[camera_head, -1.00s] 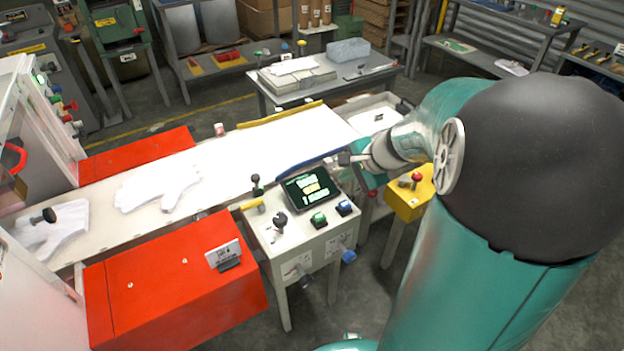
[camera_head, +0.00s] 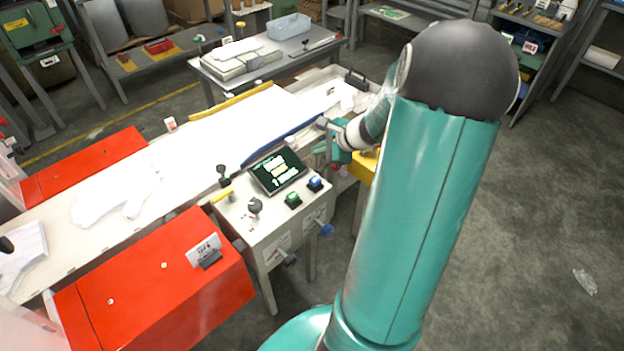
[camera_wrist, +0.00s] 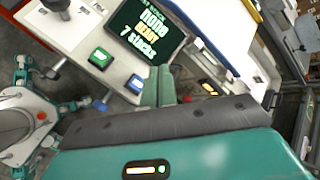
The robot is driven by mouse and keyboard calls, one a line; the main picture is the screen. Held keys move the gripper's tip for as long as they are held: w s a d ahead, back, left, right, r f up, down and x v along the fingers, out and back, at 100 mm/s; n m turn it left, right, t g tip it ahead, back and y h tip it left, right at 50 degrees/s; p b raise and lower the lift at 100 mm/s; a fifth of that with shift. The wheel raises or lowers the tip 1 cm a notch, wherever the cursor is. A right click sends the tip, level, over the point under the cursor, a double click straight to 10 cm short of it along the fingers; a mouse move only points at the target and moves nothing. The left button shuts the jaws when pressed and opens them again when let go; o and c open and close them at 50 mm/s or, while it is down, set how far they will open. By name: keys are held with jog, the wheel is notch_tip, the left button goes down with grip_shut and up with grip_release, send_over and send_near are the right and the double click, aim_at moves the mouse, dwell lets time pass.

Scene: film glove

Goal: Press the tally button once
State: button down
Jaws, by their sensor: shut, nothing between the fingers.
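A pale control console (camera_head: 262,220) carries a tilted dark screen (camera_head: 278,170), a green button (camera_head: 293,199) and a blue button (camera_head: 315,183). I cannot tell from labels which one is the tally button. In the wrist view the green button (camera_wrist: 100,57) and blue button (camera_wrist: 135,84) sit below the lit screen (camera_wrist: 148,30), which shows words including "READY" and "7 stacks".
The console also has a black knob (camera_head: 255,205) and a dark lever (camera_head: 222,172). White gloves (camera_head: 115,197) lie on the belt (camera_head: 60,258), with a red housing (camera_head: 165,285) in front. A yellow box (camera_head: 364,166) is partly hidden by my arm. The right floor is mostly open.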

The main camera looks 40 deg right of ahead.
aim_at(319, 181)
jog(key=shift+a+f, duration=0.1)
jog(key=shift+f, duration=4.25)
jog(key=shift+f, duration=0.1)
jog(key=shift+f, duration=0.35)
jog(key=shift+f, duration=0.5)
jog(key=shift+r, duration=0.95)
jog(key=shift+r, duration=2.5)
